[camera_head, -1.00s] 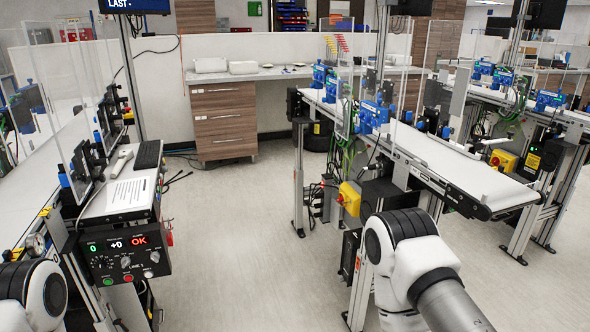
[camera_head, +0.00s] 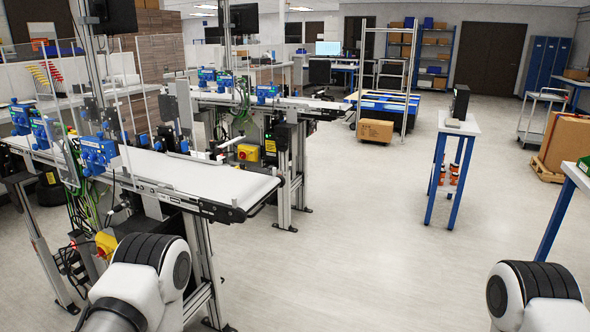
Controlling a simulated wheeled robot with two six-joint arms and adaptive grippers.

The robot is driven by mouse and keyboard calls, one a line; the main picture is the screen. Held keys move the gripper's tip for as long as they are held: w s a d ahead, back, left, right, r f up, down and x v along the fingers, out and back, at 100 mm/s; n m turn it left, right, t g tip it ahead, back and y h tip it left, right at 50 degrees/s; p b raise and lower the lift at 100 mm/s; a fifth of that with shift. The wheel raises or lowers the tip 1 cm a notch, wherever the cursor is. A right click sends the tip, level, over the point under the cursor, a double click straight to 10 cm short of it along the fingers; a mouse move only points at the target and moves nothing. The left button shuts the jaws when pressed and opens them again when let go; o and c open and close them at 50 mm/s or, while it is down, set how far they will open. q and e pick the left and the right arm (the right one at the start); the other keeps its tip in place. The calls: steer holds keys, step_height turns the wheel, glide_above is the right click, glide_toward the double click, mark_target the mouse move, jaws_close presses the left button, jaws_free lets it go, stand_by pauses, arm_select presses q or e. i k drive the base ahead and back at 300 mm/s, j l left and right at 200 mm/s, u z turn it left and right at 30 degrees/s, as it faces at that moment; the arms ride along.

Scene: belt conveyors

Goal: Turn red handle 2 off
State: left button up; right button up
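Two yellow switch boxes show on the conveyor frames. The nearer yellow box (camera_head: 106,243) is at the lower left, beneath the near belt conveyor, partly hidden by my arm. A small red part shows at its left side. The farther yellow box (camera_head: 247,152) hangs at the end of the second conveyor, with a dark red part on its front. I can read no number on either, nor tell the handles' positions. Only white and black links of my two arms show at the bottom left and bottom right. Neither gripper is in view.
The near conveyor (camera_head: 220,186) and its legs fill the left. A small blue-legged table (camera_head: 459,124) stands right of centre, and another table edge (camera_head: 577,174) is at the far right. The floor (camera_head: 350,250) between them is open.

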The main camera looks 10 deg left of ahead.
mark_target(102, 253)
steer(key=i+j+z, duration=0.15)
steer(key=j+z, duration=0.3)
steer(key=j, duration=0.25)
steer(key=j+z, duration=0.45)
steer(key=j, duration=0.25)
steer(key=j+u, duration=0.1)
steer(key=j, duration=1.1)
steer(key=j+u, duration=0.15)
steer(key=j, duration=1.1)
steer(key=j+u, duration=0.1)
steer(key=j, duration=1.1)
steer(key=j+u, duration=0.1)
steer(key=j, duration=0.55)
steer(key=j+u, duration=0.1)
steer(key=j, duration=0.5)
steer(key=i+j+u, duration=0.15)
steer(key=j, duration=0.45)
steer(key=i+j+u, duration=0.1)
steer(key=j, duration=0.5)
